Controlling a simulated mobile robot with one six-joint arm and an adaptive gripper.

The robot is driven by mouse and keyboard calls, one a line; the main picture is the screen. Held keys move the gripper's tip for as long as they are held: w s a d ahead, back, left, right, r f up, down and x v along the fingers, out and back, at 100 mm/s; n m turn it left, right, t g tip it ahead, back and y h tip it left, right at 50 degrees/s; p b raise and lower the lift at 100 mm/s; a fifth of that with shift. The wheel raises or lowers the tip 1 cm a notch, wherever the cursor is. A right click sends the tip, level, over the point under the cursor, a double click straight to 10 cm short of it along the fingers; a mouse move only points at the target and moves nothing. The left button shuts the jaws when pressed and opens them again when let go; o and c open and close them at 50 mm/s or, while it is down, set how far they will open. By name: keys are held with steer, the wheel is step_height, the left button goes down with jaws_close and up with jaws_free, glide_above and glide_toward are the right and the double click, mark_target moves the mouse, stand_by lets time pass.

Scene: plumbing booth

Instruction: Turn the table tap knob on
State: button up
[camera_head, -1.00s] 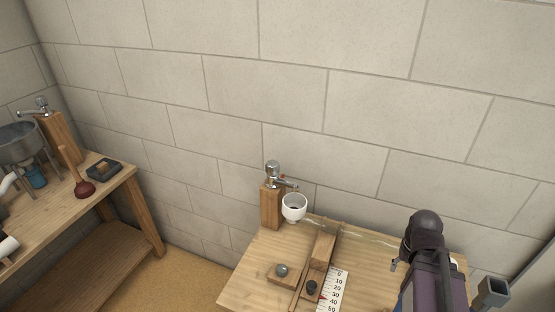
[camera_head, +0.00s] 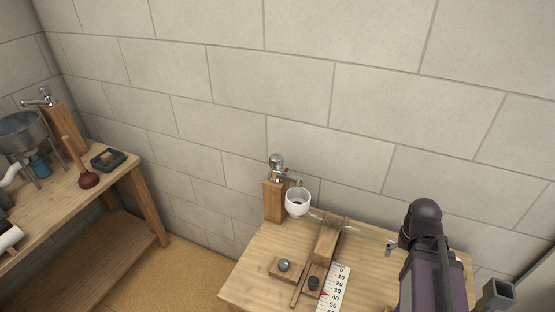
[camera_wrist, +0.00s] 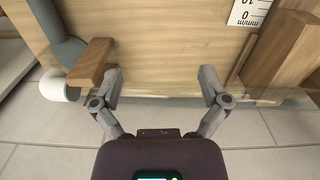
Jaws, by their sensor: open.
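The table tap (camera_head: 277,170) is a chrome tap on a wooden post (camera_head: 274,200) at the back left corner of the table. Its rounded metal knob (camera_head: 276,159) sits on top, and its spout points right over a white cup (camera_head: 298,202). My gripper (camera_wrist: 161,85) is open, with nothing between its fingers in the wrist view. I cannot make out the tap in the wrist view.
The wooden table (camera_head: 257,275) carries a wooden rail, small blocks and a white scale (camera_head: 335,287). A clear tube (camera_head: 350,228) runs right from the cup. The block wall (camera_head: 300,80) stands close behind. A second bench (camera_head: 120,185) at left holds a plunger (camera_head: 88,179) and another tap.

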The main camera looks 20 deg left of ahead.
steer(key=w+a+r+p, duration=0.7)
steer(key=a, duration=0.1)
step_height(320, 180, up, 18)
steer(key=n+p, duration=0.1)
steer(key=p, duration=1.7)
glide_above(276, 157)
steer(key=shift+r, duration=0.1)
step_height(276, 157, down, 14)
steer(key=b, duration=1.4)
steer(key=shift+w+r, duration=0.1)
steer(key=c, duration=1.1)
